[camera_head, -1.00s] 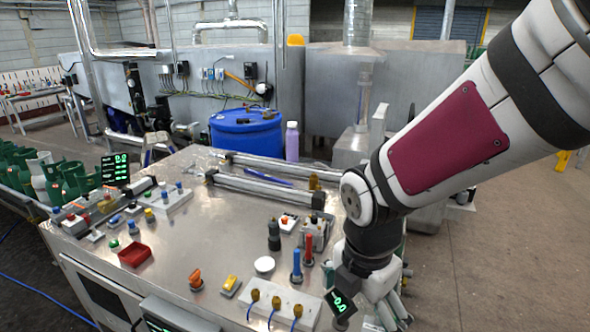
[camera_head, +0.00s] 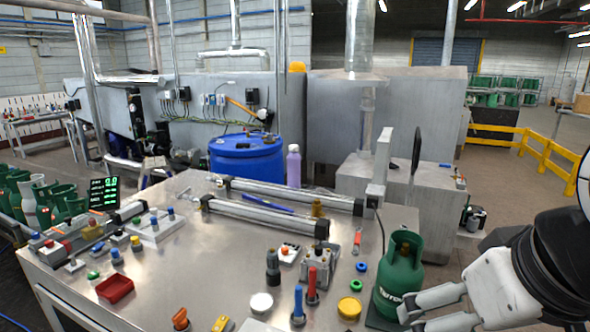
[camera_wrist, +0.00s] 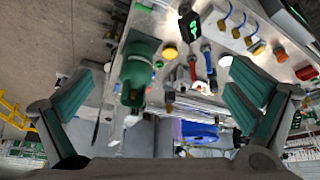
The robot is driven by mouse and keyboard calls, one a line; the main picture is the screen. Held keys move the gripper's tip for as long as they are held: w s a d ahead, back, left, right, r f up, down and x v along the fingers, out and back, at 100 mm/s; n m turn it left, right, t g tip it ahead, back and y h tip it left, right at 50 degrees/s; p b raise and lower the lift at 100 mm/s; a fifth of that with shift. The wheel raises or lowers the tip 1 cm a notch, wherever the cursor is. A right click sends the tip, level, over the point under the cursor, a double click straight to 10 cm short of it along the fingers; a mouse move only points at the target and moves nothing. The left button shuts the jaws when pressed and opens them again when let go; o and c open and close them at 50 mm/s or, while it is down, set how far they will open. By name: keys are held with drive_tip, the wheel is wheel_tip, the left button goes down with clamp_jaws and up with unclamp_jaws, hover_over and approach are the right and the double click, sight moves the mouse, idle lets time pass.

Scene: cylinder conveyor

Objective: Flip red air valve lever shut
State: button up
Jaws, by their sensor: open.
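A small red lever (camera_head: 357,241) stands on the right part of the metal table, left of a green gas cylinder (camera_head: 398,280). A taller red handle (camera_head: 312,280) stands nearer, beside a blue one (camera_head: 298,302); I cannot tell for sure which is the air valve lever. In the wrist view the red handle (camera_wrist: 193,70) and the cylinder (camera_wrist: 138,72) lie between my spread fingers, farther off. My gripper (camera_head: 408,319) is open and empty at the right, its fingertips in front of or beside the cylinder's lower part. Touching cannot be told. No finger is at either red lever.
The cylinder stands at the table's right edge, with blue, green and yellow caps (camera_head: 349,307) beside it. Two long pneumatic cylinders (camera_head: 265,217) cross the table behind. A blue drum (camera_head: 246,158) stands beyond the table.

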drive_tip(key=shift+s+r+m, duration=0.1)
drive_tip(key=shift+m, duration=0.3)
